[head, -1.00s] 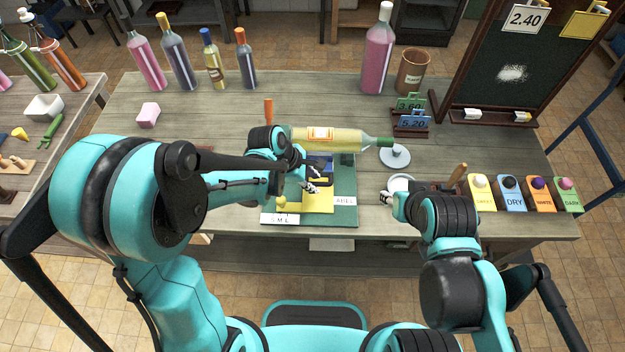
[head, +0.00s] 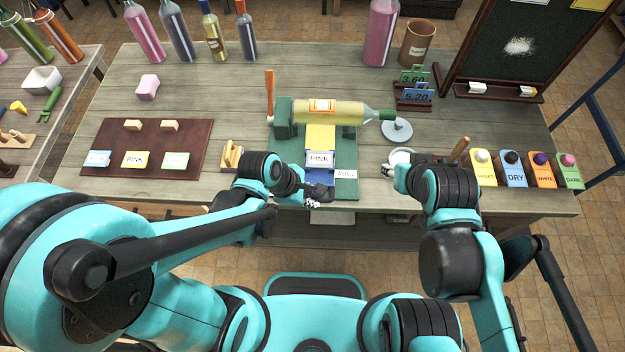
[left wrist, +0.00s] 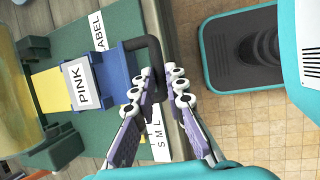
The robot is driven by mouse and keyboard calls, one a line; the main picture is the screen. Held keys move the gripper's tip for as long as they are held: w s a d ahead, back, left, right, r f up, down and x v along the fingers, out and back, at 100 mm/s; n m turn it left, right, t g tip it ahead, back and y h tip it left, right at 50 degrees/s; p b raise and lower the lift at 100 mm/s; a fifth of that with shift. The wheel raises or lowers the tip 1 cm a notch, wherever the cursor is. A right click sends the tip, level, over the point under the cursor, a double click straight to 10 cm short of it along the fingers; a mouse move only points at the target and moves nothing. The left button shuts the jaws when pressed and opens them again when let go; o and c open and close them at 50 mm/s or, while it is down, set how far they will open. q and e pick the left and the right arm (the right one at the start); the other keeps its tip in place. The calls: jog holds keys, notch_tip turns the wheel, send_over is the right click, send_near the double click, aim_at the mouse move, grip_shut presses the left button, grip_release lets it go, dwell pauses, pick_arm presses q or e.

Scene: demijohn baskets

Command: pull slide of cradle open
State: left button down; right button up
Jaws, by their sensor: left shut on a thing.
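The cradle (head: 283,120) is green and holds a yellow bottle (head: 340,112) lying on its side. In the left wrist view the slide (left wrist: 115,65) carries a black handle (left wrist: 153,50) beyond the board's edge. My left gripper (left wrist: 163,88) is shut on this handle; its fingers hide part of it. My right gripper (head: 388,171) is beside a white cup (head: 400,157); its fingers are too small to read.
A brown board with label cards (head: 190,135) lies at left, with a wooden block (head: 231,155) near my left arm. A grey round stand (head: 397,130) is by the bottle's neck. Coloured tags (head: 515,168) stand at right. Several bottles stand at the back.

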pick_arm(q)
jog(key=c, duration=1.6)
grip_release()
jog(key=shift+o, duration=0.2)
jog(key=v, duration=1.2)
jog(key=w+a+f+m+t+y+b, duration=0.1)
jog(key=w+a+m+t+y+b, duration=0.2)
jog(key=a+m, duration=0.8)
jog(key=m+t+y+b, duration=0.1)
jog(key=m+t, duration=0.1)
jog(key=m, duration=0.4)
jog(key=shift+w+a+f+m+y, duration=0.2)
jog(key=shift+a+f+m+y, duration=0.05)
jog(key=shift+m+y, duration=0.05)
